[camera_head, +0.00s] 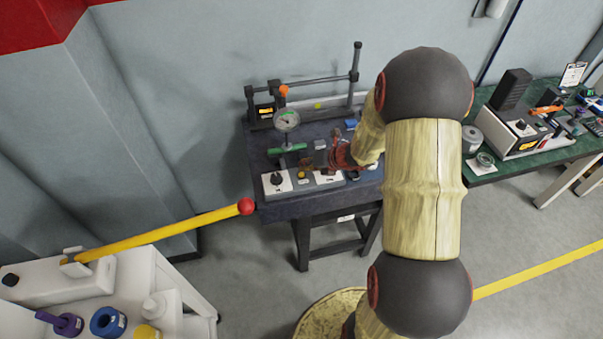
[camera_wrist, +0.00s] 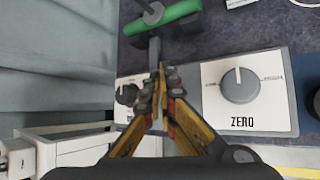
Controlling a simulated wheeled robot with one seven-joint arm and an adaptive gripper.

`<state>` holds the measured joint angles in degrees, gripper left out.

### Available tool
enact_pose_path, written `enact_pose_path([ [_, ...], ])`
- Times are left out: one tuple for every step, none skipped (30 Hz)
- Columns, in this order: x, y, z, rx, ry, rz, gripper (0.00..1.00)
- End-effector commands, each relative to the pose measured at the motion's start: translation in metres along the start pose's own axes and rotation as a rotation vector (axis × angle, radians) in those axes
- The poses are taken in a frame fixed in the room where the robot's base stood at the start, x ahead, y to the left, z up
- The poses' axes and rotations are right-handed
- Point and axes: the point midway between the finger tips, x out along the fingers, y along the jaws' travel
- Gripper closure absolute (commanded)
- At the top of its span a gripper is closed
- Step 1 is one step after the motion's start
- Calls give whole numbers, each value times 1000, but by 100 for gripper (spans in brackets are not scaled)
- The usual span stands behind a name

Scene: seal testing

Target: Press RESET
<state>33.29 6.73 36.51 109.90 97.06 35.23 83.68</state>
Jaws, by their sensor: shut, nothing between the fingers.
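The control panel stands along the front edge of the dark test bench (camera_head: 315,205). No RESET label is readable in either view. In the wrist view a white plate with a grey knob (camera_wrist: 240,85) marked ZERO sits right of my gripper (camera_wrist: 164,78). A dark knob (camera_wrist: 127,93) on another white plate is at the left, partly covered by a finger; it also shows in the head view (camera_head: 276,180). My gripper is shut and empty, over the panel between these two knobs. Its fingers hide the panel there. I cannot tell whether the tips touch anything.
A green cylinder (camera_wrist: 176,18) on a fixture lies behind the panel. A dial gauge (camera_head: 286,119) stands above it. A yellow pole with a red ball end (camera_head: 246,206) reaches to the bench's left corner. A green-topped table (camera_head: 535,158) is at the right.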

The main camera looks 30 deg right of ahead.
Motion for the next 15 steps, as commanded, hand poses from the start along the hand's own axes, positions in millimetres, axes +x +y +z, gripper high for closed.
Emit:
enact_pose_path([
  [0,0,0,0,0,0,100],
  [0,0,0,0,0,0,100],
  [0,0,0,0,0,0,100],
  [0,0,0,0,0,0,100],
  [0,0,0,0,0,0,100],
  [-1,0,0,0,0,0,100],
  [-2,1,1,0,0,0,100],
  [-3,2,2,0,0,0,100],
  [-5,4,4,0,0,0,100],
  [-7,5,5,0,0,0,100],
  [-8,6,6,0,0,0,100],
  [-11,8,8,0,0,0,100],
  [-13,10,10,0,0,0,100],
  [-16,11,12,0,0,0,100],
  [-18,13,13,0,0,0,100],
])
